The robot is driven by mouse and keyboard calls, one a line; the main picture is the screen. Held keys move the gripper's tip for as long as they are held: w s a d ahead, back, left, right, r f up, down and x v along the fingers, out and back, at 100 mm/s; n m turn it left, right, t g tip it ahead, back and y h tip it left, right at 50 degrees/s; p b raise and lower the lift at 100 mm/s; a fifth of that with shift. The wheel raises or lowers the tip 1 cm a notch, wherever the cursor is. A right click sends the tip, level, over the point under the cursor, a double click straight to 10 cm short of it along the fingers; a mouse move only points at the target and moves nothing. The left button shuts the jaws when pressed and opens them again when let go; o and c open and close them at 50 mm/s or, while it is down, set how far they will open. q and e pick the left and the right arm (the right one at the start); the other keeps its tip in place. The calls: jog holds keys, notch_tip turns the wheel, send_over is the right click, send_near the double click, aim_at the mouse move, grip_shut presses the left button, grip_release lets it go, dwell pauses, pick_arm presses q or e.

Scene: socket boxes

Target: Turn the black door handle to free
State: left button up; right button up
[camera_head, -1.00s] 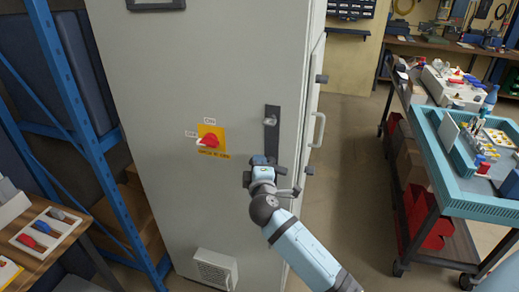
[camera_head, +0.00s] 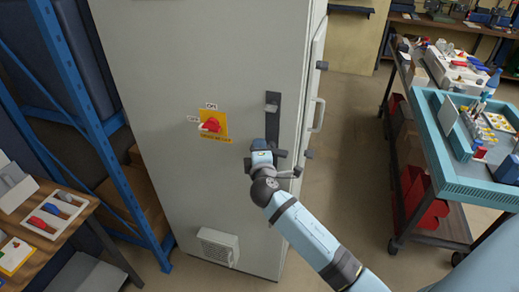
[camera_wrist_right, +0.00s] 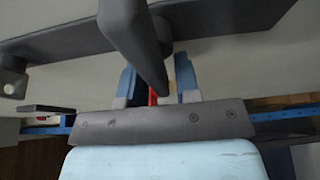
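The black door handle (camera_head: 272,107) sits on a dark upright plate (camera_head: 272,127) on the grey cabinet's front, near its right edge. My right gripper (camera_head: 265,146) is just below the handle, at the plate's lower end. In the right wrist view the dark handle lever (camera_wrist_right: 133,38) hangs large in the foreground, its tip pointing toward the gap between the fingers. The two pale blue fingers (camera_wrist_right: 156,86) stand apart, so the gripper is open. I cannot tell whether it touches the lever. A narrow red patch shows between the fingers. My left gripper is not in view.
A red switch on a yellow plate (camera_head: 211,125) is left of the handle. A pale pull bar (camera_head: 318,115) is on the cabinet's right side. A blue rack (camera_head: 75,100) stands left; a blue-topped cart (camera_head: 455,185) stands right. Floor between cabinet and cart is clear.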

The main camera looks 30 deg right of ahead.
jog(key=shift+o, duration=0.4)
jog(key=shift+s+a+f, duration=0.1)
jog(key=shift+s+a, duration=0.1)
jog(key=shift+s, duration=0.1)
jog(key=b+v, duration=0.2)
jog(key=v, duration=1.1)
jog(key=shift+b, duration=0.35)
jog(key=s+a+f+m+g+y+p, duration=0.2)
jog(key=s+a+f+m+y, duration=0.2)
jog(key=s+f, duration=0.4)
jog(key=s+a+f+m+g+y+p, duration=0.3)
jog(key=s+a+f+m+y, duration=0.2)
jog(key=s+f+y, duration=0.2)
notch_tip(320, 180, down, 5)
jog(key=shift+s+r+m, duration=0.2)
jog(key=shift+s+m, duration=0.2)
jog(key=shift+s, duration=0.65)
